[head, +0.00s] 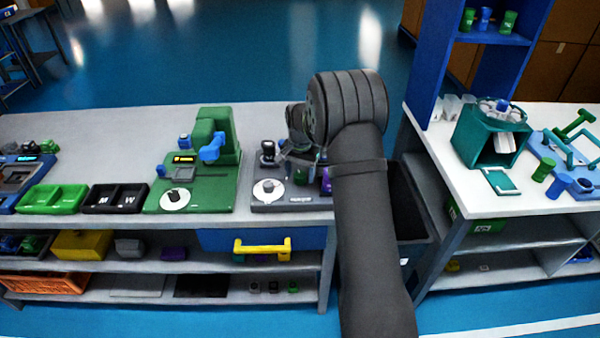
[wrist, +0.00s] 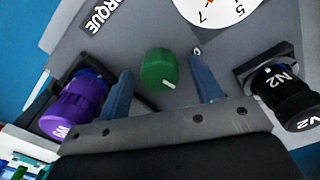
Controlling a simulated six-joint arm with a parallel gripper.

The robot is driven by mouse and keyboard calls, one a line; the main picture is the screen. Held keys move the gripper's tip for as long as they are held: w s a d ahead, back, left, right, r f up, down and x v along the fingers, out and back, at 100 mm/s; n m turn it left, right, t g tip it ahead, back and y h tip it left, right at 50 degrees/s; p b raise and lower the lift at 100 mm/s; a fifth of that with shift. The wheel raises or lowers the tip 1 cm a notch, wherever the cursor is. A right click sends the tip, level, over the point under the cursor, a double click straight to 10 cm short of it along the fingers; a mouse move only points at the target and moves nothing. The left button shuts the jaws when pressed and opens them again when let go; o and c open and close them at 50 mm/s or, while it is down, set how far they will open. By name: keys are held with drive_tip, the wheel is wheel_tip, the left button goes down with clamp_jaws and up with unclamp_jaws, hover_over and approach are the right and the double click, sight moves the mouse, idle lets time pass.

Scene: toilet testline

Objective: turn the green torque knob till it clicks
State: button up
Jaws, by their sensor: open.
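The green torque knob (wrist: 160,69) shows in the wrist view on a grey panel, with a white pointer mark toward its lower right. My gripper (wrist: 163,88) is open, with one blue-grey finger on each side of the knob and a visible gap to both. I cannot tell how far the fingertips are above the panel. In the head view my arm hides most of the knob's area at the right part of the grey station (head: 292,204). A white dial (wrist: 212,8) with numbers and the word "TORQUE" show at the wrist view's top edge.
A purple knob (wrist: 80,100) stands close left of my gripper, and a black knob marked N2 (wrist: 283,92) close right. In the head view a green station (head: 195,175) stands to the left. A dark bin (head: 408,215) is between the two benches.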

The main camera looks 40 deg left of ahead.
sight(300, 174)
wheel_tip(300, 174, up, 18)
drive_tip(key=shift+f, duration=0.25)
idle(0.4)
wheel_tip(300, 174, down, 18)
drive_tip(key=shift+r, duration=0.25)
idle(0.3)
